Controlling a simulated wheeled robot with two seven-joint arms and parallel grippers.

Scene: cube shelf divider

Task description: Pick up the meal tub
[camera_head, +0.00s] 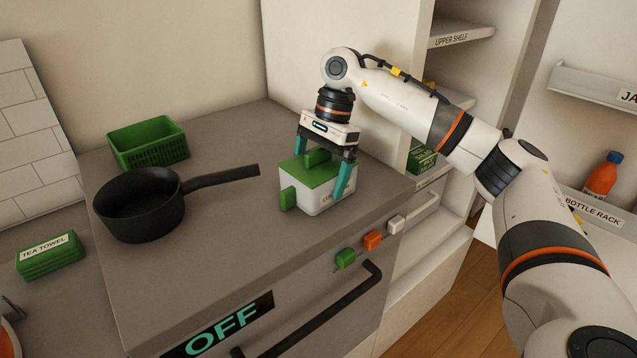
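A white tub with a green lid, a green lid knob and a green side handle (290,198) stands upright on the grey stove top. Its label starts with "CO"; the rest is hidden by a finger, so I cannot read whether it names the meal tub. My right gripper (323,166) points down over it. Its teal fingers are spread wide, one at the far side and one at the near right side. I cannot tell whether they press on the tub. My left gripper is not in view.
A black saucepan (140,208) stands left of the tub, its handle pointing toward it. A green basket (148,143) is behind. A folded green tea towel (48,258) lies at left. A shelf unit with a green box (422,160) stands close at right. Stove knobs (372,240) line the front.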

